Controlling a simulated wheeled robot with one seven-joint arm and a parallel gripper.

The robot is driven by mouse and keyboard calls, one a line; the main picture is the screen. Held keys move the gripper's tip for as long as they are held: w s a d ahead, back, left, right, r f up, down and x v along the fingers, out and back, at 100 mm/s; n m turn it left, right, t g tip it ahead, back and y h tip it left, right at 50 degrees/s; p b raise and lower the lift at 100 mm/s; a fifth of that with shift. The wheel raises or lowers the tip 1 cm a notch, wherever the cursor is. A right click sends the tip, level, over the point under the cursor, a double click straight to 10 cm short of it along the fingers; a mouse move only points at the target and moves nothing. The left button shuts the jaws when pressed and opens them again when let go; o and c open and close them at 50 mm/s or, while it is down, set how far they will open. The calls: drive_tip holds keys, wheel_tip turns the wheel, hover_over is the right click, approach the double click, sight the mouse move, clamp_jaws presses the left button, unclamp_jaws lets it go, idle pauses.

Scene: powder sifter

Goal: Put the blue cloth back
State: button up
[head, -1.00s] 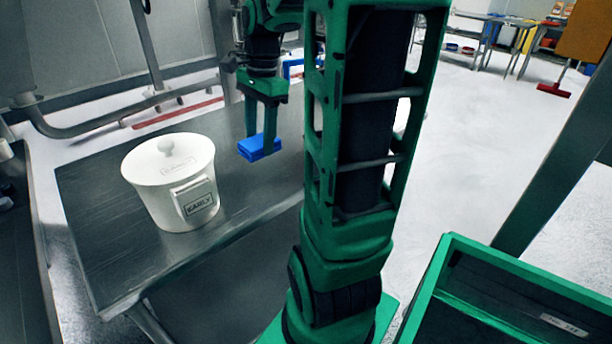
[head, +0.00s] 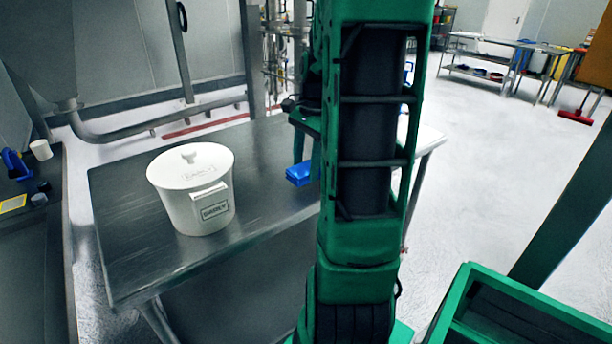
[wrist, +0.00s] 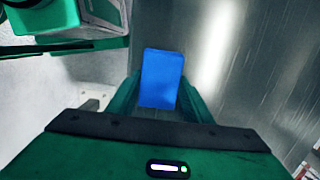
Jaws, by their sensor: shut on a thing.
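The blue cloth (head: 299,173) is a small folded blue block. It shows just left of my arm's column in the head view, over the right part of the metal table (head: 130,245). In the wrist view the cloth (wrist: 162,78) sits between the two green fingers of my gripper (wrist: 160,100), which is shut on it. The gripper points down. My arm hides part of the gripper in the head view, and I cannot tell whether the cloth touches the tabletop.
A white lidded pot (head: 197,190) stands on the table's left half. A dark side bench (head: 30,250) with a blue item (head: 15,163) is at far left. A green bin (head: 500,310) is at lower right. Open floor (head: 480,160) lies to the right.

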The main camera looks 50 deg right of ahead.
sight(307, 167)
drive_tip(key=shift+d+f, duration=0.1)
drive_tip(key=shift+f, duration=1.95)
drive_tip(key=shift+f, duration=0.1)
drive_tip(key=o, duration=1.1)
